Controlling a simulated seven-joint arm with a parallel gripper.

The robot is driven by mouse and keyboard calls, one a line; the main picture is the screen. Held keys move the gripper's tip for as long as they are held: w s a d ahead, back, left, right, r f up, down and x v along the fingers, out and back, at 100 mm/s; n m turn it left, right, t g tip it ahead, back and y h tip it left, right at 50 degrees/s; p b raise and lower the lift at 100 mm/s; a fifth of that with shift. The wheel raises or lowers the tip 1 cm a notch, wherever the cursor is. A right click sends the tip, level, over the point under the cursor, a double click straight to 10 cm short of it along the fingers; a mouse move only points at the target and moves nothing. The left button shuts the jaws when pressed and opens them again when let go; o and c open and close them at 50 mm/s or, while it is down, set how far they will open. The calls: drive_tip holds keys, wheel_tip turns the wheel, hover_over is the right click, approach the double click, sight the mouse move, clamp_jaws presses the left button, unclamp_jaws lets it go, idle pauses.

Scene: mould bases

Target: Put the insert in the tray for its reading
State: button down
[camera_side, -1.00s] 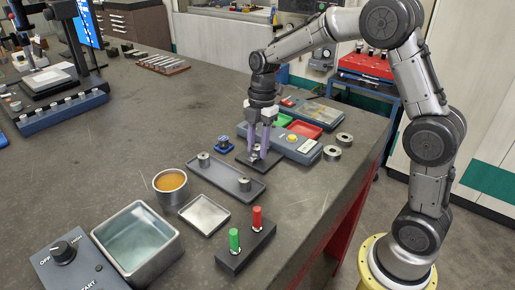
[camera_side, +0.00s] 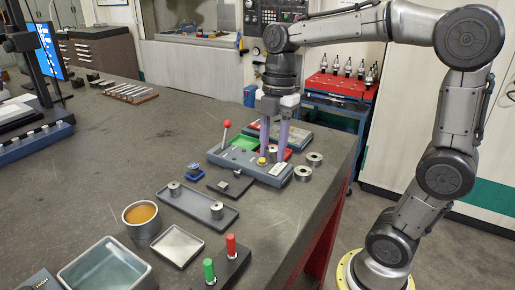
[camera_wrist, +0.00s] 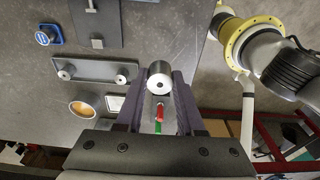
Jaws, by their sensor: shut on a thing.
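My gripper (camera_side: 273,158) is shut on a small grey metal cylinder, the insert (camera_side: 272,150); in the wrist view it shows between the fingers (camera_wrist: 159,76), with a dark hole in its end. The green tray (camera_side: 242,142) lies left of the red one, behind the blue-grey gauge (camera_side: 226,157), which has a red-knobbed lever (camera_side: 226,126) and a yellow button or lamp (camera_side: 262,161). No reading is legible.
A dark plate with a small block (camera_side: 231,184) lies in front of the gauge. A grey tray (camera_side: 193,206) holds two metal cylinders. Two metal rings (camera_side: 314,159) sit near the right table edge. A cup (camera_side: 141,222), a basin (camera_side: 105,270) and red and green pins (camera_side: 231,246) stand nearer.

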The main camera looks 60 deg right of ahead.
drive_tip(key=shift+s+r, duration=0.15)
drive_tip(key=shift+s, duration=0.05)
drive_tip(key=w+d+n, duration=0.2)
drive_tip(key=w+d, duration=0.8)
drive_tip(key=d+f, duration=0.2)
drive_tip(key=d, duration=0.1)
drive_tip(key=d+f+m, duration=0.1)
drive_tip(key=d+f, duration=0.2)
drive_tip(key=d, duration=0.1)
drive_tip(key=d+f+m, duration=0.1)
drive_tip(key=d+f, duration=0.1)
drive_tip(key=d, duration=0.1)
drive_tip(key=shift+w+d+f, duration=0.2)
drive_tip(key=shift+w+d, duration=0.1)
drive_tip(key=shift+w, duration=0.05)
drive_tip(key=shift+f, duration=2.9)
